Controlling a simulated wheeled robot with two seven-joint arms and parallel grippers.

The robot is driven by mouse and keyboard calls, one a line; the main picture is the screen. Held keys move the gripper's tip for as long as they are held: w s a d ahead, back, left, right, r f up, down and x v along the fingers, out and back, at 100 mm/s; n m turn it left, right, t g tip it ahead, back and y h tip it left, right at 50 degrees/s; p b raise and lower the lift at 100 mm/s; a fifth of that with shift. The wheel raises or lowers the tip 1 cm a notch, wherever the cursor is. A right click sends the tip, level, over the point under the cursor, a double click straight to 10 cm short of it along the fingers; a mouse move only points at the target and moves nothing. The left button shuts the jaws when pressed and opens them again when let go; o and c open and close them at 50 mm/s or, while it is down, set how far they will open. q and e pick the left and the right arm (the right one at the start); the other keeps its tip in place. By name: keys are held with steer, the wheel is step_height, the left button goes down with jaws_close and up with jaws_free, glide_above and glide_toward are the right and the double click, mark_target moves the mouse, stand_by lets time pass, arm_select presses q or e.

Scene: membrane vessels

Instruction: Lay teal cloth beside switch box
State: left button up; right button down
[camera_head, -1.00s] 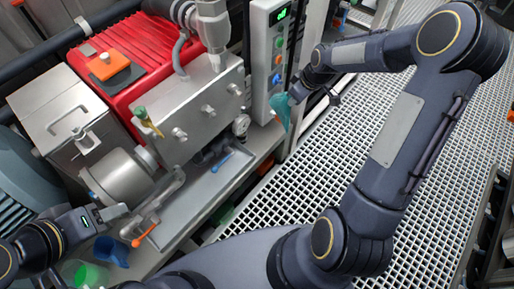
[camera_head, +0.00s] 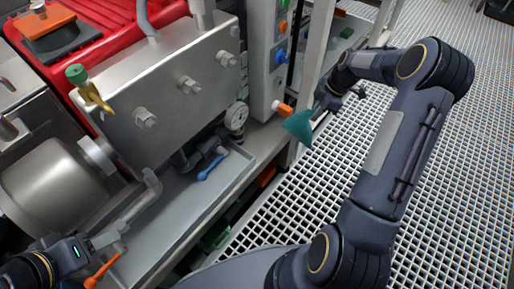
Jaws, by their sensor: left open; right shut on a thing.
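The teal cloth (camera_head: 298,128) hangs bunched from my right gripper (camera_head: 317,113), which is shut on its upper right part. The cloth is just right of and slightly below the foot of the grey switch box (camera_head: 259,65), in front of an upright post. Whether it touches the ledge below cannot be told. My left gripper (camera_head: 112,238) is open at the lower left, far from the cloth, near an orange-handled tool (camera_head: 103,268). Its fingertips are small and partly hard to make out.
An orange-and-white piece (camera_head: 283,107) sits between box and cloth. A metal drip tray (camera_head: 190,205) holds a blue-handled item (camera_head: 212,165). A gauge (camera_head: 236,116) and steel housing (camera_head: 165,85) stand left of the box. White floor grating (camera_head: 440,200) lies open at right.

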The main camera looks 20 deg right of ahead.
steer(key=w+a+f+b, duration=0.2)
steer(key=w+a+b, duration=0.1)
steer(key=a, duration=0.5)
steer(key=w+a+f+b, duration=0.2)
steer(key=a+b, duration=0.1)
steer(key=a, duration=0.5)
steer(key=shift+w+a+b, duration=0.3)
steer(key=shift+w+a, duration=0.05)
steer(key=shift+w, duration=0.05)
steer(key=c, duration=0.8)
jaws_free()
steer(key=shift+o, duration=0.2)
